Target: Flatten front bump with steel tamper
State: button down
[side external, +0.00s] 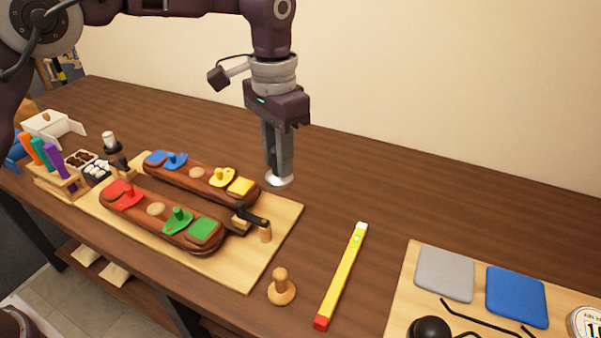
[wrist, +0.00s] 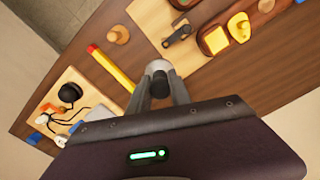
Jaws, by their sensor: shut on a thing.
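My gripper (side external: 279,163) points down and is shut on the steel tamper (side external: 278,182), whose round silver foot shows below the fingers. In the wrist view the tamper (wrist: 158,68) sits between the fingertips. The tamper is in the air near the right end of the rear brown saddle bar (side external: 178,181), apart from it. The front brown bar (side external: 150,222) carries a round tan bump (side external: 155,209) between its red and green pieces. Another tan bump (side external: 195,171) shows on the rear bar.
Both bars lie on a light wooden board (side external: 275,243) with a black-handled clamp (side external: 250,217) at their right end. A wooden knob tool (side external: 281,290) and a yellow level (side external: 343,275) lie to the right. A tool rack (side external: 58,180) stands left. Dark table is bare behind.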

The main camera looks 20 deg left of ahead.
jog(key=s+a+n, duration=0.3)
jog(key=s+a, duration=0.2)
jog(key=a, duration=0.9)
jog(key=s+a+n, duration=0.2)
jog(key=s+a, duration=0.2)
jog(key=a, duration=0.9)
jog(key=shift+w+f, duration=0.15)
jog(key=shift+f, duration=4.4)
jog(key=shift+f, duration=1.15)
jog(key=shift+r, duration=0.1)
jog(key=shift+r, duration=2.45)
